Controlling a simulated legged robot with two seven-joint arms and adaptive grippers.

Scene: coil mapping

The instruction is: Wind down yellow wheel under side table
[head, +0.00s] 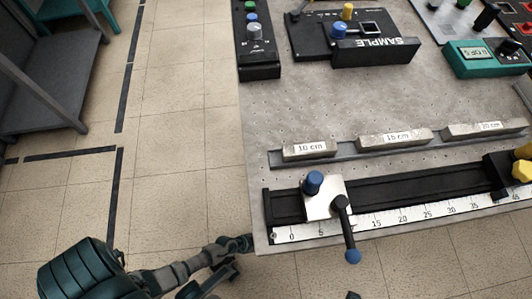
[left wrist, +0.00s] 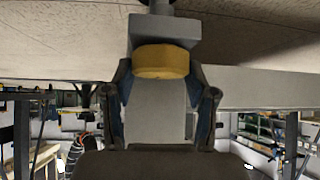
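The yellow wheel (left wrist: 160,62) shows in the left wrist view, below a grey block under a flat surface. My left gripper (left wrist: 160,75) is below it with its fingers apart, one on each side of the wheel. I cannot tell whether the fingers touch it. In the head view my left arm (head: 180,272) reaches from the lower left to the table's near left corner, where its end is partly hidden. The wheel is hidden by the tabletop in that view. My right gripper is not clearly in view; small dark parts at the bottom edge cannot be identified.
The grey table (head: 330,110) holds a ruler rail (head: 400,205) with a blue-knobbed slider (head: 325,195), length blocks (head: 310,149), a SAMPLE box (head: 360,45) and a black control box (head: 257,45). A grey shelf (head: 40,95) stands at left. Tiled floor between is clear.

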